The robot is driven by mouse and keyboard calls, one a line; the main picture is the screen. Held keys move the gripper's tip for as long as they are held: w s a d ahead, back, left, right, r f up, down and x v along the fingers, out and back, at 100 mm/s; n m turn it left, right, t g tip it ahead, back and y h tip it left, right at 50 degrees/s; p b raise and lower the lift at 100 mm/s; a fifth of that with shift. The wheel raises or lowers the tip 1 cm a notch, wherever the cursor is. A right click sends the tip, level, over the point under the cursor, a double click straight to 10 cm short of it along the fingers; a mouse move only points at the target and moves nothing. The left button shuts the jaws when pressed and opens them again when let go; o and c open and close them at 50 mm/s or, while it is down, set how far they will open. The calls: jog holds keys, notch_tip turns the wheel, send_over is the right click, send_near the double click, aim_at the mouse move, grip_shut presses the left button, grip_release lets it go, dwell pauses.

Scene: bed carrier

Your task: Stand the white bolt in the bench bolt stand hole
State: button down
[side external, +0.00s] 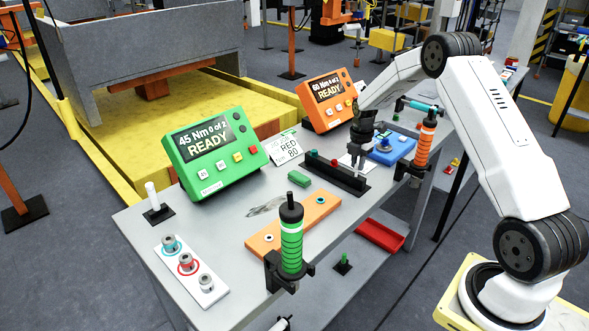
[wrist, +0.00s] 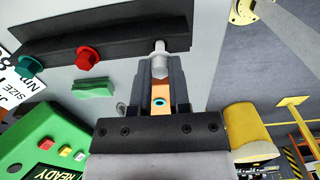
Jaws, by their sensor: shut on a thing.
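The white bolt (wrist: 160,65) is between the fingertips of my gripper (wrist: 160,74) in the wrist view, and the gripper is shut on it. One end of the bolt overlaps the black bolt rack (wrist: 120,40) in that view; I cannot tell whether it sits in a hole. In the side view my gripper (side external: 361,140) points down over the right part of the rack (side external: 335,176), and a thin pale piece shows below it. A red bolt (wrist: 88,58) and a green bolt (wrist: 30,64) stand in the rack.
A green screen box (side external: 210,150) and an orange one (side external: 327,98) stand behind. A blue tray (side external: 393,150), orange plate (side external: 300,225), green screwdriver (side external: 291,240) and orange screwdriver (side external: 424,140) are around. A white post (side external: 151,195) on a black base stands at left.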

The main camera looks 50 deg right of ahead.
aim_at(357, 165)
jog(key=shift+f, duration=1.15)
jog(key=c, duration=0.5)
grip_release()
jog(key=shift+r, duration=0.1)
jog(key=shift+r, duration=3.85)
